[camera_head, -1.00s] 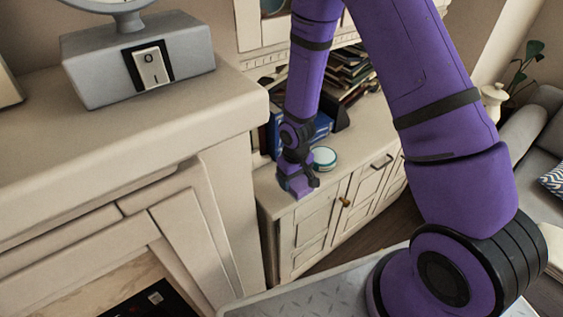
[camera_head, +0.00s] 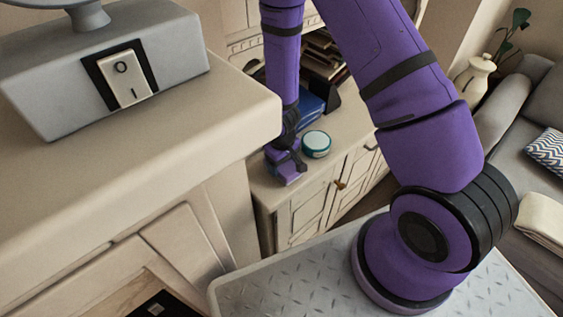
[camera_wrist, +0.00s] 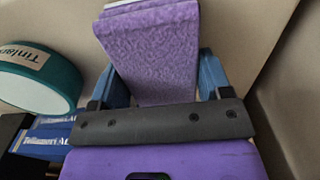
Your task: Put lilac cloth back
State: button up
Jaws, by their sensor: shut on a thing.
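The lilac cloth (camera_wrist: 155,50) is a folded, textured purple piece between the two blue fingers of my gripper (camera_wrist: 163,80). The fingers are shut on it, one on each side. In the head view my gripper (camera_head: 287,160) is small and points down at the left end of the cream cabinet (camera_head: 345,145). A bit of lilac (camera_head: 287,173) shows at its tip there. I cannot tell whether the cloth touches the cabinet top.
A round teal tin with a pale lid (camera_head: 316,144) stands close right of my gripper. Blue books (camera_head: 310,106) lie behind it. A cream mantel (camera_head: 150,150) bearing a grey switched device (camera_head: 105,65) fills the left. A grey sofa (camera_head: 505,115) is at right.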

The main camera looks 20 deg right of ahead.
jog(key=o, duration=0.8)
jog(key=shift+r, duration=0.1)
notch_tip(320, 180, up, 12)
notch_tip(320, 180, up, 13)
jog(key=m+t, duration=0.1)
jog(key=t, duration=0.1)
send_over(292, 161)
jog(key=s+d+r+m, duration=0.15)
jog(key=s+r, duration=0.25)
jog(key=r, duration=0.6)
jog(key=s+r+t, duration=0.1)
jog(key=s+r, duration=0.3)
jog(key=s, duration=0.1)
jog(key=s+d+r+t, duration=0.1)
jog(key=s+r, duration=0.3)
jog(key=s, duration=0.1)
jog(key=s+d+r+m+t, duration=0.1)
jog(key=s+r, duration=0.3)
jog(key=s, duration=0.2)
jog(key=shift+s+d+r, duration=0.1)
jog(key=shift+d+r, duration=0.1)
jog(key=shift+r, duration=0.2)
